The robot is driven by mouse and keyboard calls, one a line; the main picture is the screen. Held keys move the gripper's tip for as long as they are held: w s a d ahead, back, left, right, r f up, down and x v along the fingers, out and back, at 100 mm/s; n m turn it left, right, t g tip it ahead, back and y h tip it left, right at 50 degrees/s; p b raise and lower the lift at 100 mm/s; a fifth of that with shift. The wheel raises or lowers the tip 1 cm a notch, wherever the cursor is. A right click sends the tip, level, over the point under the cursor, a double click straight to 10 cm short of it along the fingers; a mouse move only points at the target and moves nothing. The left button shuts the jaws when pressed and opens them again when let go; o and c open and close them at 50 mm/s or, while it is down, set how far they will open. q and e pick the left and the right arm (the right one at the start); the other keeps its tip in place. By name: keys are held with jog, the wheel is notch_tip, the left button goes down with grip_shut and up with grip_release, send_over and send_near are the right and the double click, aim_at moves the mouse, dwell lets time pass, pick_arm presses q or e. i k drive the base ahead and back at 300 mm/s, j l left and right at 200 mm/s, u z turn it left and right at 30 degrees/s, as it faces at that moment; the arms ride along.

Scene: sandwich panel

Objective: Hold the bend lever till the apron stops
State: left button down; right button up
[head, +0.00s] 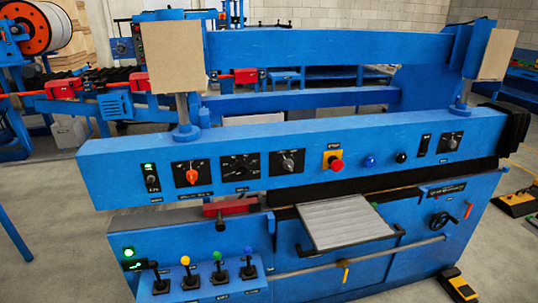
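A row of small levers stands on a low blue panel at the front left of a large blue machine. One has a yellow knob (185,261), one a green knob (217,256) and one a blue knob (248,250). A further dark lever (158,281) stands left of them, and its knob is hard to make out. The labels are too small to read, so I cannot tell which is the bend lever. A grey ribbed plate (345,222) slopes at the machine's front; I cannot tell whether it belongs to the apron. Neither of my grippers is in view.
The upper control beam (290,165) carries a red knob (191,174), black dials and a red push button (336,164). A green lamp (128,252) glows above the levers. Yellow-black pedals (458,287) lie on the floor at right. Floor at left front is mostly clear.

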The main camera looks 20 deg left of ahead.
aim_at(185, 260)
jog(key=u, duration=1.35)
